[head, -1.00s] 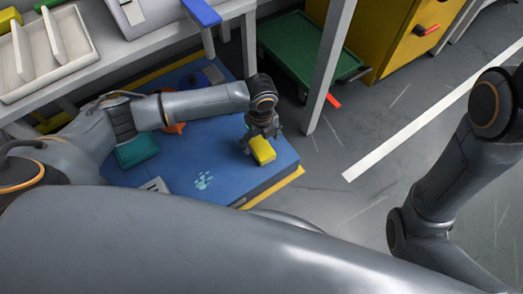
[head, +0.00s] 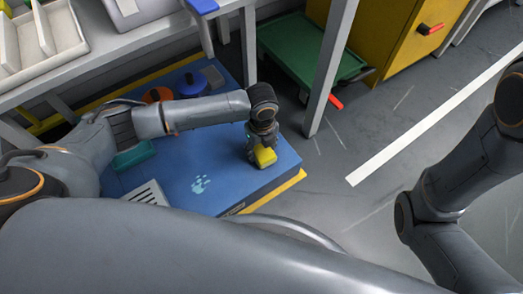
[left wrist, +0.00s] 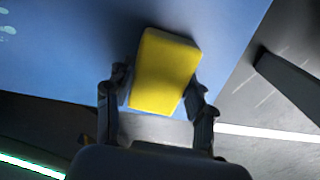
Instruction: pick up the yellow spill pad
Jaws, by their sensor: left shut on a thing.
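The yellow spill pad (head: 265,157) is a small yellow block at the right end of the blue platform in the head view. In the left wrist view the pad (left wrist: 165,72) sits between the two fingers of my left gripper (left wrist: 158,97). My left gripper (head: 262,150) points down and is shut on the pad. I cannot tell whether the pad touches the platform. My right arm is at the right edge of the head view, and its gripper is out of the picture.
The blue platform (head: 225,170) has a pale splash mark (head: 200,183). A teal item (head: 135,155), a grey slotted item (head: 148,194), an orange item (head: 157,95) and a blue round item (head: 191,84) are on it. A bench leg (head: 328,70) and green cart (head: 300,45) stand beyond.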

